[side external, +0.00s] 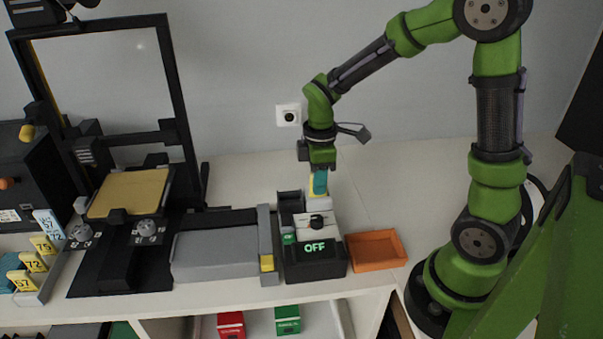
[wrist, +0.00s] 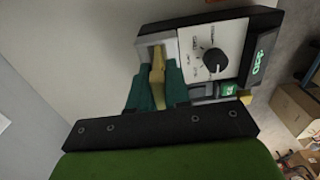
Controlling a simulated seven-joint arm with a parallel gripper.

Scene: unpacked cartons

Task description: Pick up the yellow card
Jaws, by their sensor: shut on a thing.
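A yellow card (wrist: 157,76) stands on edge between the two teal fingers of my gripper (wrist: 159,90) in the wrist view. My gripper is shut on it. In the side view my gripper (side external: 319,183) points down at the back right of a black and white device, with a bit of yellow (side external: 311,186) beside the fingers. The card's far end is at a pale slotted holder (wrist: 152,46) on the device's side. I cannot tell whether the card is still seated in that slot.
The device has a dial (wrist: 215,60) and a display (side external: 315,247) reading OFF. An orange tray (side external: 375,250) lies to its right. A grey block (side external: 215,254) and a printer-like machine (side external: 130,193) stand left. Numbered yellow and pale cards (side external: 33,261) stand in a far-left rack.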

